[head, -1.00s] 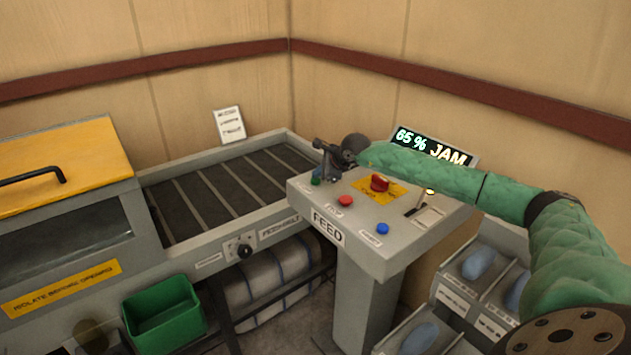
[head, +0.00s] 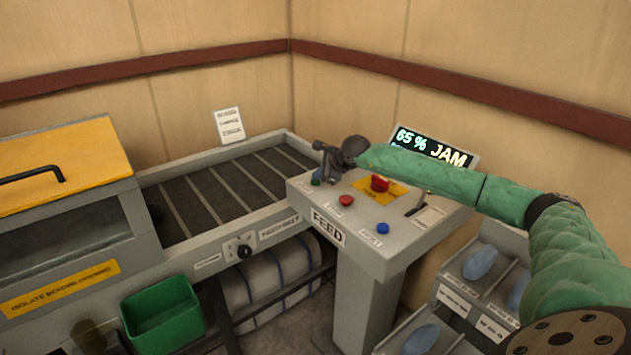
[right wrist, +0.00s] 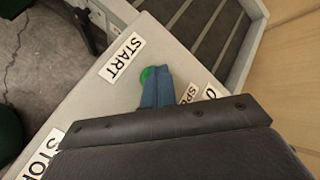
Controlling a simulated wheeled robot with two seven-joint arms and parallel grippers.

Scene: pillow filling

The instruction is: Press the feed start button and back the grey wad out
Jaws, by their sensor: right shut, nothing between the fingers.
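The green start button (right wrist: 147,75) shows beside the START label in the right wrist view, partly hidden by my right gripper (right wrist: 157,72). The button also shows at the left edge of the FEED console top (head: 315,182). My right gripper (head: 318,174) is shut and empty, its blue fingertips at the button; I cannot tell whether they touch it. A dark lump (head: 156,213) shows on the belt beside the hood; I cannot tell whether it is the grey wad. My left gripper is not in view.
The console (head: 362,262) carries a red button (head: 346,201), a red mushroom button (head: 380,182), a blue button (head: 382,228) and a lever (head: 415,207). The display (head: 432,148) reads 65 % JAM. The slatted belt (head: 222,198) runs to the yellow-topped machine (head: 70,160).

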